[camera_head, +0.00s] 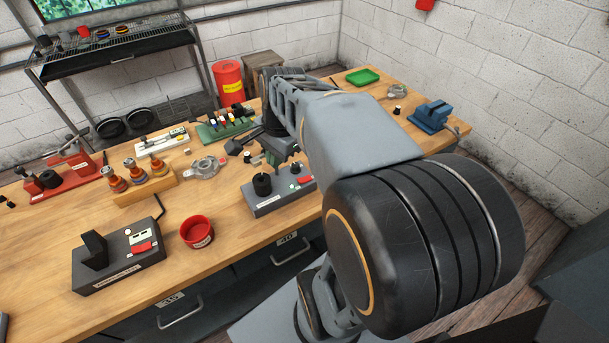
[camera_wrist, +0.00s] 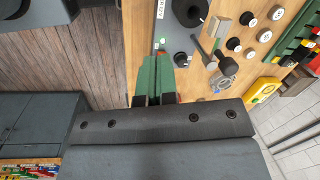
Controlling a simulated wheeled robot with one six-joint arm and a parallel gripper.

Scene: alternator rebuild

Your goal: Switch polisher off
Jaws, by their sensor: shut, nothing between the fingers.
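A grey box machine (camera_head: 280,201) with a black cylinder on top stands on the bench; I take it as the polisher, though its label is too small to read. It has a green button (camera_head: 292,186) and a red switch (camera_head: 305,180) at its right end. My gripper (camera_wrist: 162,58) has green fingers, shut and empty, with tips at the switch end. I cannot tell whether they touch.
Another dark machine (camera_head: 118,270) with a red switch stands front left, beside a red bowl (camera_head: 197,232). Loose small parts (camera_wrist: 234,44) lie close to the grey machine. A blue vise (camera_head: 431,117) and green tray (camera_head: 363,76) are farther right.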

